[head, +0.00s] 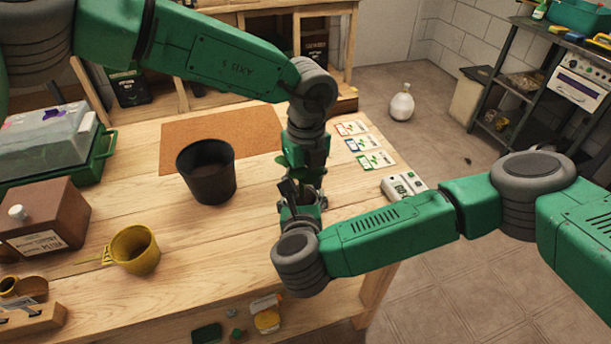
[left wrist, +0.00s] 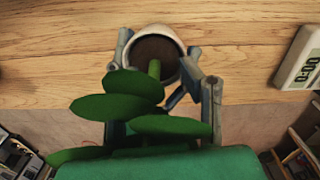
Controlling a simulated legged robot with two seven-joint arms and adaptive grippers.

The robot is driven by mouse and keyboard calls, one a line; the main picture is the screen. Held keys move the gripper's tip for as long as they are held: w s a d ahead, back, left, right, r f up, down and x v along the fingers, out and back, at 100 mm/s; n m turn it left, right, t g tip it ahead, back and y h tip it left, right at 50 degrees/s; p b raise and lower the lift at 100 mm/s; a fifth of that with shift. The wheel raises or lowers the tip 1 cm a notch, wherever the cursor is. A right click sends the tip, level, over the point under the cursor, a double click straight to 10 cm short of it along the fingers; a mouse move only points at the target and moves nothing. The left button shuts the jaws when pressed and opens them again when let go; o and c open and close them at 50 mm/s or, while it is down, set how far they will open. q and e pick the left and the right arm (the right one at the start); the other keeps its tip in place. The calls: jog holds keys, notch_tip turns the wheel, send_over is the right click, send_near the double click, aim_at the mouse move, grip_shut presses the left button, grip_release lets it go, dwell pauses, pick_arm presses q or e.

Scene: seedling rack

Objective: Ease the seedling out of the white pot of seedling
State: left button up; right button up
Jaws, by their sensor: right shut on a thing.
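The white pot (left wrist: 151,30) of dark soil is at the top middle of the left wrist view. The seedling (left wrist: 134,83) stands in it, its green stem rising from the soil and broad leaves spreading toward the camera. My right gripper (head: 299,209) is shut on the pot, with grey finger parts on both sides of it. My left gripper (head: 304,183) points down over the pot from above. Its fingers look apart, with the leaves between them, not closed on the stem. In the head view the arms and grippers hide most of the pot and seedling.
A black pot (head: 206,172) stands left of the grippers, by a brown mat (head: 240,130). Seed cards (head: 365,145) and a white meter (head: 401,186) lie at the right of the bench.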

pick_arm(q)
jog(key=shift+d, duration=0.15)
grip_shut()
jog(key=shift+s+r, duration=0.1)
jog(key=shift+s, duration=0.05)
jog(key=shift+r, duration=0.15)
jog(key=shift+r, duration=0.95)
pick_arm(e)
jog(key=shift+d, duration=0.1)
